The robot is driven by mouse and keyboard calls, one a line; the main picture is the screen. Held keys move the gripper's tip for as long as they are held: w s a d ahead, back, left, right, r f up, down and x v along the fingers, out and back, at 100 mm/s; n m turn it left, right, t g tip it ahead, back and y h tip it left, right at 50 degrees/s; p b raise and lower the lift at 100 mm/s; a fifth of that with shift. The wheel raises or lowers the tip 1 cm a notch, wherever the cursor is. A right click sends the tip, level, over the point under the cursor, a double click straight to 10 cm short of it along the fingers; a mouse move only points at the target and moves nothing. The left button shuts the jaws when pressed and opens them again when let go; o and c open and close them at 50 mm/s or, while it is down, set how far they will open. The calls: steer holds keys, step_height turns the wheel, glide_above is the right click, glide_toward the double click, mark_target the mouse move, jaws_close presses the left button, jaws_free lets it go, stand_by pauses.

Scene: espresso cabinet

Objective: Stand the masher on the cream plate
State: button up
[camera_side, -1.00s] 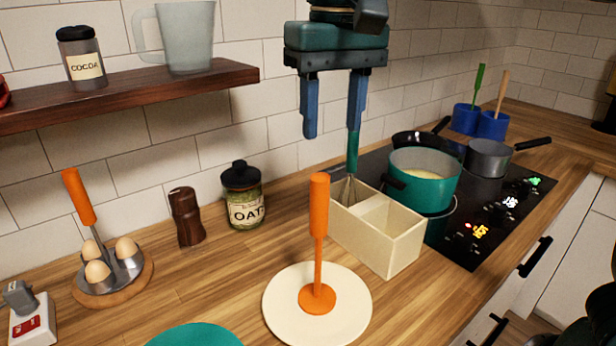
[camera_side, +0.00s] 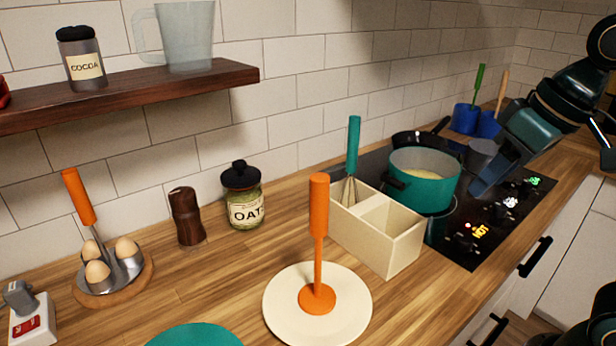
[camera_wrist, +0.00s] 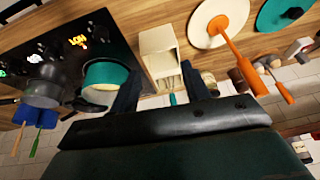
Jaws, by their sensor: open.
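The orange masher (camera_side: 318,245) stands upright on its round foot on the cream plate (camera_side: 348,318), with nothing holding it. The masher (camera_wrist: 240,60) and the cream plate (camera_wrist: 196,22) also show in the wrist view. My gripper (camera_side: 484,184) is at the right in the side view, in front of the stove and well away from the masher. It is tilted, open and empty. In the wrist view, my gripper's fingers (camera_wrist: 158,82) are apart with nothing held between them.
A cream two-compartment box (camera_side: 392,247) holds a teal-handled whisk (camera_side: 353,143) in its left compartment. A teal pot (camera_side: 425,182) and grey saucepan (camera_side: 483,160) are on the stove. An egg stand (camera_side: 125,270), a pepper mill (camera_side: 187,216) and an oats jar (camera_side: 245,208) stand left.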

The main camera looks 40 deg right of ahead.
steer(key=s+d+f+t, duration=0.1)
steer(key=s+d+f, duration=0.1)
steer(key=s+f, duration=0.2)
steer(key=shift+f, duration=0.25)
